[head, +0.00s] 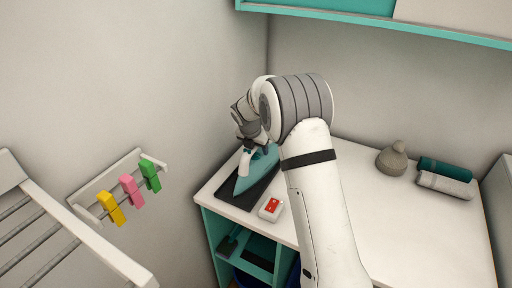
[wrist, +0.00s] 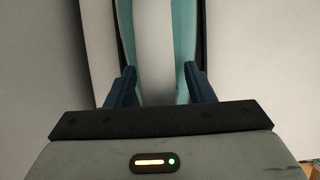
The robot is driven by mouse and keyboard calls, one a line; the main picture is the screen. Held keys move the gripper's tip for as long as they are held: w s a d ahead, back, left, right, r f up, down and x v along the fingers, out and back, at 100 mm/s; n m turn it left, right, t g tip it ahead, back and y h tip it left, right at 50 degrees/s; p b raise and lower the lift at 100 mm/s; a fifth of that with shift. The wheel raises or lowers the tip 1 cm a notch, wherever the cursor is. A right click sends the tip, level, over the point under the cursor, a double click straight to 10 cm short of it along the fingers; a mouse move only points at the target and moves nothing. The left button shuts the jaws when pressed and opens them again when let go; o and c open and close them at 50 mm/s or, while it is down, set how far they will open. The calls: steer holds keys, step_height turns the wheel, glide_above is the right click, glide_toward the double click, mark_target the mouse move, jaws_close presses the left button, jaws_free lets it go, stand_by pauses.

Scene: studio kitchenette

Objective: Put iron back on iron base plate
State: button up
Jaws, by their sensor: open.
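The iron (head: 257,169), teal with a white handle, sits on the dark iron base plate (head: 234,195) at the left corner of the white counter. In the head view it appears to rest flat on the plate, though my arm hides part of it. My gripper (head: 254,140) is right above the iron's handle. In the wrist view my gripper (wrist: 155,85) has its two blue fingers apart, one on each side of the white handle (wrist: 154,50). I see small gaps between the fingers and the handle. The iron's teal body (wrist: 184,35) shows beside the handle.
A white box with a red top (head: 271,208) stands just right of the plate. A grey cone-shaped object (head: 392,158) and rolled towels (head: 445,178) lie at the counter's back right. Coloured pegs (head: 131,190) hang on a wall rail at left, near a drying rack (head: 75,232).

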steer(key=b+v, duration=0.2)
steer(key=v, duration=1)
steer(key=shift+d, duration=0.1)
steer(key=shift+s+d+r+m, duration=0.15)
steer(key=shift+s+r+m, duration=0.1)
steer(key=shift+r+m, duration=0.1)
steer(key=s+d+r+m+y, duration=0.1)
steer(key=s+d+r+m, duration=0.25)
steer(key=s+m, duration=0.45)
steer(key=s+d+r+m, duration=0.35)
steer(key=s+m, duration=0.25)
steer(key=s, duration=0.5)
steer(key=s+d+f+m, duration=0.1)
steer(key=s+f+m, duration=0.1)
steer(key=s+m, duration=0.5)
steer(key=s+d+f+m+y, duration=0.1)
steer(key=s+f+m, duration=0.2)
steer(key=s+m, duration=0.4)
steer(key=s, duration=0.5)
steer(key=shift+d+y, duration=0.3)
steer(key=shift+d, duration=0.1)
steer(key=shift+m, duration=0.25)
